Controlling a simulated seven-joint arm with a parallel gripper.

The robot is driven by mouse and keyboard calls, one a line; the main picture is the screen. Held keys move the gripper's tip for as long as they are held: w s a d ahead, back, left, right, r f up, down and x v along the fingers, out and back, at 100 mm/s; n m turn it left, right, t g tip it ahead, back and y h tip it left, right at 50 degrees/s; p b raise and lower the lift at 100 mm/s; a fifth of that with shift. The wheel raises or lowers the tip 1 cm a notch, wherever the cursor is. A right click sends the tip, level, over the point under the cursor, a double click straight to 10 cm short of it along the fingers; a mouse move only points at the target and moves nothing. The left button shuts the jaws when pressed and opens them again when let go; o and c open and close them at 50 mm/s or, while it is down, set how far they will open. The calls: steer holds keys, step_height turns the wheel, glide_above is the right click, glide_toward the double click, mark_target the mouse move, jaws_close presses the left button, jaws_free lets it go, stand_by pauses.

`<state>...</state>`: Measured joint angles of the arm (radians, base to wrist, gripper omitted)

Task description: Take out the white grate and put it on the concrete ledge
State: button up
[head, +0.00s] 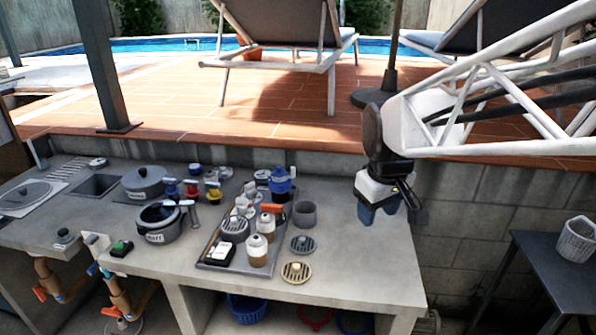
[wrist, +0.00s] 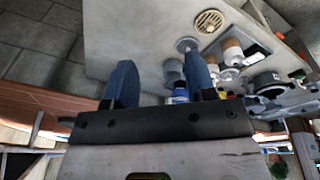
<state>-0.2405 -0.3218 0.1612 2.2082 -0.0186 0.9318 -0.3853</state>
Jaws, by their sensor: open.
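A round, slotted, cream-white grate (head: 296,272) with a knob lies flat near the front edge of the concrete ledge (head: 365,270). I cannot tell if it sits in a recess. It also shows at the top of the wrist view (wrist: 210,21). A grey round grate (head: 302,244) lies just behind it. My gripper (head: 380,214) has blue fingers and hangs over the right part of the ledge, to the right of and behind the cream grate. In the wrist view the gripper (wrist: 162,78) is open, with nothing visible between its fingers.
A dark tray (head: 210,262) with bottles and another slotted round piece (head: 234,227) is left of the grates. A grey cup (head: 305,214) stands behind them. Grey pots (head: 160,222) are farther left. The ledge's right part is clear. A dark table (head: 545,265) with a white basket (head: 578,240) stands right.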

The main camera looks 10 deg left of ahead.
steer(key=w+a+f+n, duration=0.2)
steer(key=w+a+n, duration=0.1)
steer(key=w+a, duration=0.45)
steer(key=n+g, duration=0.1)
steer(key=n, duration=0.9)
glide_above(234, 219)
steer(key=f, duration=1.1)
steer(key=shift+s+f, duration=0.25)
steer(key=shift+f, duration=0.05)
steer(key=shift+f, duration=0.15)
steer(key=shift+f, duration=1.15)
steer(key=shift+f, duration=0.15)
steer(key=shift+w+f, duration=0.15)
steer(key=shift+f, duration=1.1)
steer(key=shift+w+f, duration=0.1)
steer(key=shift+f, duration=1.1)
